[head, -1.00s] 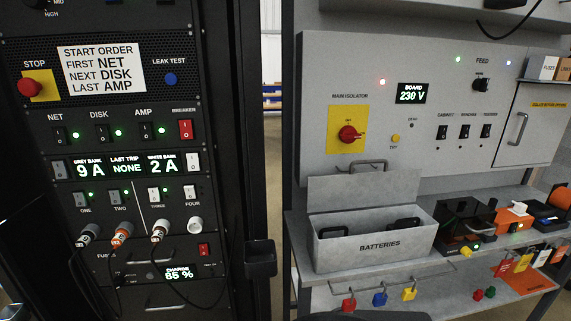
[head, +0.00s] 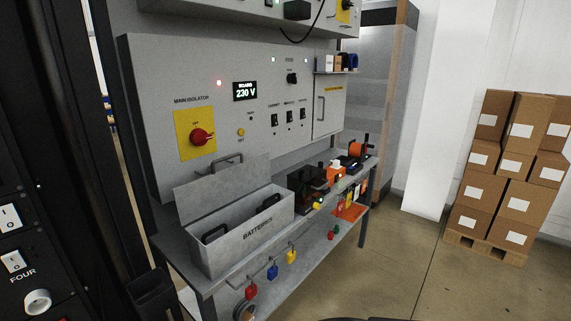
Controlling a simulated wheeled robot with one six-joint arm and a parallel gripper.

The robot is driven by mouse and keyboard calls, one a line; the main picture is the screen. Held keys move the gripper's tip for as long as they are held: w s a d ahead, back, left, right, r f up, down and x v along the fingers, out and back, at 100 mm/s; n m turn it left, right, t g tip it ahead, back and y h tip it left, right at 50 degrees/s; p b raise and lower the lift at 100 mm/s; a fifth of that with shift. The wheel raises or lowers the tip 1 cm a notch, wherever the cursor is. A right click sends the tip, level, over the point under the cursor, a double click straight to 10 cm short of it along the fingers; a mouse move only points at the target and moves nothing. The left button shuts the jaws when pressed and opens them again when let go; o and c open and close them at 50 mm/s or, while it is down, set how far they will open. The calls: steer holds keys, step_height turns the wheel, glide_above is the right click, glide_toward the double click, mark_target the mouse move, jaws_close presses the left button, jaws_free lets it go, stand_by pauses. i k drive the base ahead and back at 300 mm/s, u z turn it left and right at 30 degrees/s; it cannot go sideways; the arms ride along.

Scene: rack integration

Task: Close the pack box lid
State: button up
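The pack box is a grey metal box marked BATTERIES (head: 225,251), standing on the left end of the grey bench in the head view. Its lid (head: 225,185) stands open, tilted up at the back, with a handle on its top edge. Two black handled items (head: 268,203) show inside the box. My gripper is not in view.
The bench (head: 185,267) carries a black device (head: 307,184) and an orange one right of the box. Padlocks (head: 272,272) hang along its front. The rack (head: 40,220) stands close at left. Boxes on a pallet (head: 505,180) stand at right; the floor (head: 400,275) between is clear.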

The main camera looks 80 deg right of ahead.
mark_target(195, 199)
steer(key=z, duration=2.15)
steer(key=k, duration=0.95)
steer(key=z, duration=1)
steer(key=i, duration=1)
steer(key=u, duration=0.8)
steer(key=i, duration=0.8)
steer(key=u, duration=0.7)
